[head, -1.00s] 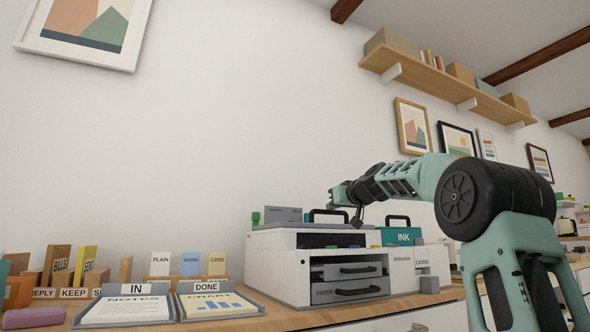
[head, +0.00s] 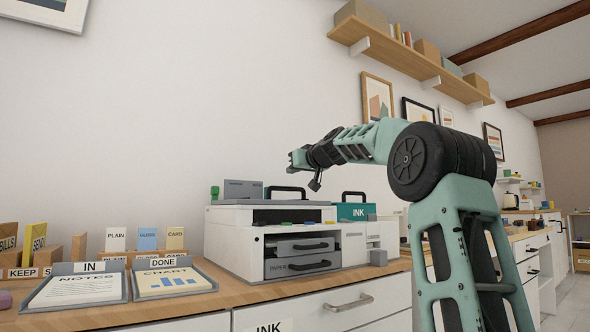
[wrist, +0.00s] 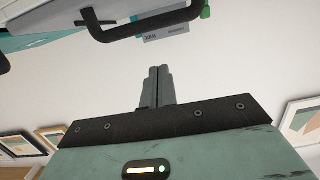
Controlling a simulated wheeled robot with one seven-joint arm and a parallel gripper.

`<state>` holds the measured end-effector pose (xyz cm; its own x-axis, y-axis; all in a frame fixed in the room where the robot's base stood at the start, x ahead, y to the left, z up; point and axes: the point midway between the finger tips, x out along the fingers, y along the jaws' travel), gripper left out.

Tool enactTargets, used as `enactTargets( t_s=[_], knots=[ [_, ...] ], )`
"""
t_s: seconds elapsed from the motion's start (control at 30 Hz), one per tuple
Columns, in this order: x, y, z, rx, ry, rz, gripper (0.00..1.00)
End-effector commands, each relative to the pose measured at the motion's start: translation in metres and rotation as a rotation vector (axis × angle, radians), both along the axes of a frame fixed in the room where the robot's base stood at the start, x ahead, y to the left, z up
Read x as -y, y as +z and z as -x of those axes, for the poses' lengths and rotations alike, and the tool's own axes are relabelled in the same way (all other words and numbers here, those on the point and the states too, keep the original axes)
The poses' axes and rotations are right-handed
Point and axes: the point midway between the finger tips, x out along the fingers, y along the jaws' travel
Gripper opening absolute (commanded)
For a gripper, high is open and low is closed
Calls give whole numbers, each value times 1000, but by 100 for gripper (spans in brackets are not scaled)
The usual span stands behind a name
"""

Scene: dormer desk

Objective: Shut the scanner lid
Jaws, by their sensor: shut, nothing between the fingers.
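The white scanner-printer (head: 232,245) stands on the desk in the head view. Its thin grey lid (head: 240,202) looks flat, or nearly so, across the top; I cannot tell from this low angle whether a gap remains under it. A black handle (head: 285,190) rises above the top, and a dark handle bar (wrist: 150,28) shows in the wrist view. My gripper (head: 294,160) is above the scanner top, apart from it. In the wrist view my gripper (wrist: 158,72) has its fingers together with nothing between them.
The IN tray (head: 75,268) and DONE tray (head: 160,262) lie to the left. A wooden shelf (head: 410,60) hangs above. Open air surrounds my gripper.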

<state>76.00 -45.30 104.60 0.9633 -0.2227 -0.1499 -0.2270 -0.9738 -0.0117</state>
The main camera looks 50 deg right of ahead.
Motion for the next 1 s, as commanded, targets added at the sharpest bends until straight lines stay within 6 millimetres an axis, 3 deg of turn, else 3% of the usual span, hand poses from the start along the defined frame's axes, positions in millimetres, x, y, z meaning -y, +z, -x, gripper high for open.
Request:
enactTargets(
  t_s=[0.3,0.5,0.87,1.0],
  knots=[
    [-12,-1,60,1,-9,7,0],
    [-19,2,85,2,-7,5,0],
    [-21,3,93,3,-4,3,0],
    [-38,-7,80,-26,28,-20,0]
  ],
)
